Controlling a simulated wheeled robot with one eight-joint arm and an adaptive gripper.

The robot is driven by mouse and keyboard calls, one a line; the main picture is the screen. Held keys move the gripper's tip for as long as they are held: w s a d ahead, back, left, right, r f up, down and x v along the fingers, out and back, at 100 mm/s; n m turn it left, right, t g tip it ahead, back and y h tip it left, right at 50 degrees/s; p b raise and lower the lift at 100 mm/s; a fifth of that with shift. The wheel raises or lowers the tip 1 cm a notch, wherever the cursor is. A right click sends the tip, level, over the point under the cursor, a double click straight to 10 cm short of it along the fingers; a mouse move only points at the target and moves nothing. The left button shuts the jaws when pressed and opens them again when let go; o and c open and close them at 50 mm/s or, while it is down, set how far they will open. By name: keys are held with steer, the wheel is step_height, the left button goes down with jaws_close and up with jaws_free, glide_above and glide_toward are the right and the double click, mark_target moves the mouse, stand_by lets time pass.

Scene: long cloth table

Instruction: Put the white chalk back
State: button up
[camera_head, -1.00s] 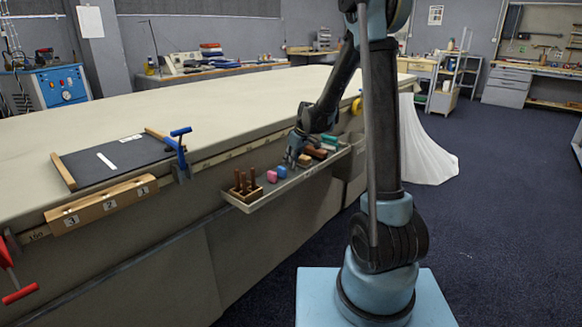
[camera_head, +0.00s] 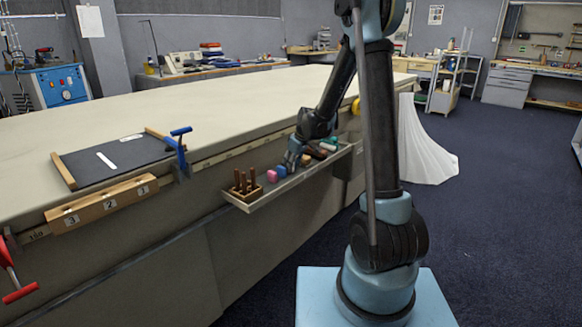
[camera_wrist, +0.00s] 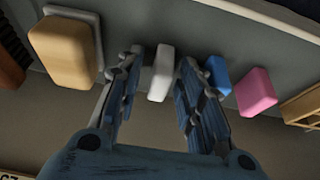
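The white chalk (camera_wrist: 161,73) is in the wrist view, between my gripper's fingertips, in line with a blue piece (camera_wrist: 218,75) and a pink piece (camera_wrist: 256,91) to its right. My gripper (camera_wrist: 158,70) is open, with a narrow gap visible on each side of the chalk. In the head view my gripper (camera_head: 291,160) is down at the tray (camera_head: 295,184) on the table's side, just right of the blue piece (camera_head: 281,171) and pink piece (camera_head: 272,175). The white chalk is hidden there by the gripper.
A tan block (camera_wrist: 65,53) lies left of the fingers in the wrist view. A wooden holder with upright tools (camera_head: 246,188) stands at the tray's left end. A dark board (camera_head: 115,158) with a white strip lies on the table, near a blue clamp (camera_head: 180,150). The tabletop beyond is clear.

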steer(key=v, duration=1.2)
steer(key=s+d+r+m, duration=0.2)
steer(key=s+d+r, duration=0.1)
steer(key=s+d, duration=0.55)
steer(key=s+d+f+m+h, duration=0.1)
steer(key=s+d, duration=0.3)
steer(key=s, duration=0.5)
steer(key=s+d+f+m+h, duration=0.1)
steer(key=s+d+f+m, duration=0.3)
steer(key=s, duration=0.6)
steer(key=s+d+f+m+h, duration=0.1)
steer(key=s+d+f+m, duration=0.2)
steer(key=s, duration=0.7)
steer(key=shift+s+d+f+g, duration=0.15)
steer(key=shift+d+g, duration=0.15)
steer(key=shift+d, duration=0.2)
